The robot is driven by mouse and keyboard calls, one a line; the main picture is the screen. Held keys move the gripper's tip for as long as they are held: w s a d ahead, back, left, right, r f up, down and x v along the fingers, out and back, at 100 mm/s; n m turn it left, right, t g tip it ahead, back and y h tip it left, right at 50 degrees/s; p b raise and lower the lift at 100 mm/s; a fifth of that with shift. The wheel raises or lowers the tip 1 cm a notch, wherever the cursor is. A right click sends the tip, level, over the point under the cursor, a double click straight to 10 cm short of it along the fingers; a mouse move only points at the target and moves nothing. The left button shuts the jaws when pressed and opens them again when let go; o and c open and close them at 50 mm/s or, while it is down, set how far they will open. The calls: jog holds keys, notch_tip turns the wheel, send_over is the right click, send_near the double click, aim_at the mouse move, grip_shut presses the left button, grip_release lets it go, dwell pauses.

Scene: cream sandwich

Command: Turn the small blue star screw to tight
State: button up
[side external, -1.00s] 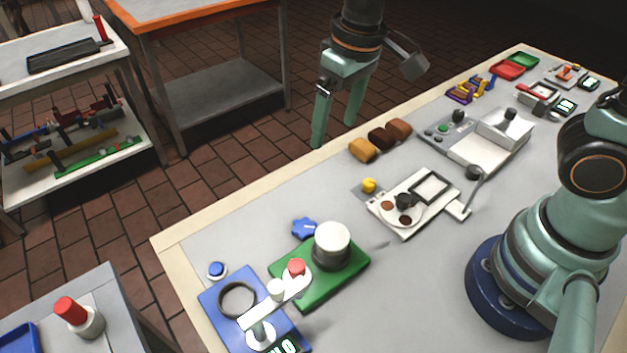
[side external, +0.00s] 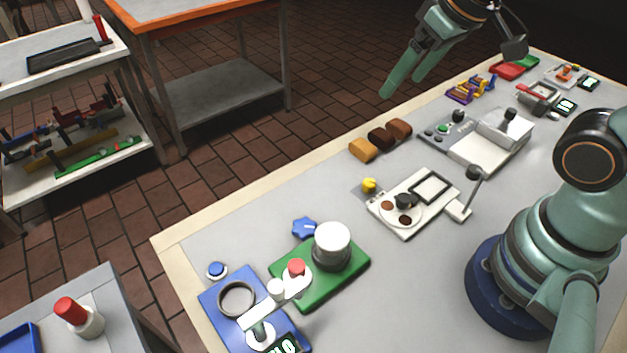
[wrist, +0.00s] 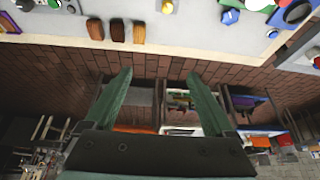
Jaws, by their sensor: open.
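The small blue star screw (side external: 304,228) sits at the back left edge of the green plate (side external: 348,272), near the white-topped cylinder (side external: 332,241). In the wrist view the blue star screw (wrist: 230,16) shows near the top, right of centre. My gripper (side external: 402,85) is raised beyond the table's far edge, right of the screw and well apart from it. In the wrist view its two fingers (wrist: 158,77) are spread with nothing between them.
Yellow, dark and brown blocks (side external: 381,138) lie along the far table edge. A yellow knob (side external: 369,185) and a white device (side external: 413,228) with a lever stand mid-table. A blue button (side external: 216,270) and a blue scale-like base (side external: 217,297) are at the near left. The far table strip beside the screw is clear.

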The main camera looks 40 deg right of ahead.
jog(key=shift+s+d+r, duration=0.1)
jog(key=shift+d, duration=0.1)
jog(key=shift+c, duration=0.2)
jog(key=shift+c, duration=1.1)
jog(key=n+g, duration=0.5)
jog(key=n, duration=0.1)
send_over(302, 225)
notch_tip(302, 225, down, 12)
jog(key=shift+m, duration=0.3)
notch_tip(302, 225, down, 12)
jog(key=shift+r, duration=0.2)
jog(key=c, duration=1.1)
